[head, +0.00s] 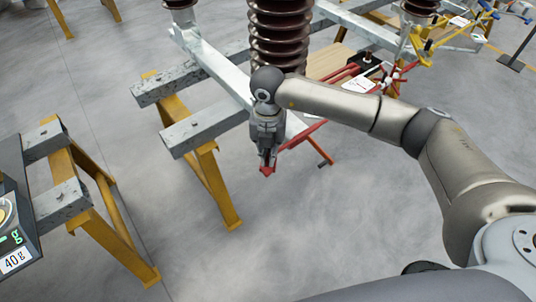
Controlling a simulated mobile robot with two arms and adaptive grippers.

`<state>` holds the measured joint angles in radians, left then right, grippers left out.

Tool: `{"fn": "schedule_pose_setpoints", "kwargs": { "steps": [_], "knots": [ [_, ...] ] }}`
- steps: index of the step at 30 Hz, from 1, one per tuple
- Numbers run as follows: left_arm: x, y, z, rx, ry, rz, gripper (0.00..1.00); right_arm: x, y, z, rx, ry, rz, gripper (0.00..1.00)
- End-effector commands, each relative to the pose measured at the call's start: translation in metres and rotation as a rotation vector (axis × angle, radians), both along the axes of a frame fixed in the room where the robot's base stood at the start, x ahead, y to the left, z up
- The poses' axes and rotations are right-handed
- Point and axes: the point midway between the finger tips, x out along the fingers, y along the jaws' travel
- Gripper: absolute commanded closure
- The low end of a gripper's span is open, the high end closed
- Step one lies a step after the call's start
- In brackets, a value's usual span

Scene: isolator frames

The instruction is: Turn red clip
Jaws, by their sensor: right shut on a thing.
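My right gripper (268,160) points down near the middle of the head view, at the end of my arm that comes in from the right. It is shut on the red clip (267,171), and a small red end shows just below the fingertips. A thin red bar (301,135) runs from near the gripper up to the right, partly behind my arm. I cannot tell how the clip joins this bar. My left gripper is not in view.
A brown ribbed insulator (280,38) stands behind my right wrist on a grey steel beam (215,68). Yellow trestle legs (213,178) stand to the left. The grey floor (330,235) in front is clear.

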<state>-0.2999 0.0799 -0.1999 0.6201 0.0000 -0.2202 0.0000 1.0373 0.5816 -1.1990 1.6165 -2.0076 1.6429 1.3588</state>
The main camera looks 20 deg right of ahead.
Motion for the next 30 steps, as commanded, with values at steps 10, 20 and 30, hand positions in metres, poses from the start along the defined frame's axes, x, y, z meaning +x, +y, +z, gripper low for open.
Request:
{"fn": "schedule_pose_setpoints", "kwargs": {
  "steps": [10, 20, 30],
  "knots": [
    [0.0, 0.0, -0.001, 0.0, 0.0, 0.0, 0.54, 0.001, 0.0, 0.001, 0.001, -0.003, 0.015, 1.0],
    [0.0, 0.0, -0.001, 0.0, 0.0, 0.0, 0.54, 0.001, 0.0, 0.001, 0.001, -0.003, 0.014, 0.84],
    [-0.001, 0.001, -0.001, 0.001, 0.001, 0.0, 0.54, 0.001, 0.0, 0.014, 0.002, -0.003, 0.013, 0.84]
  ]
}}
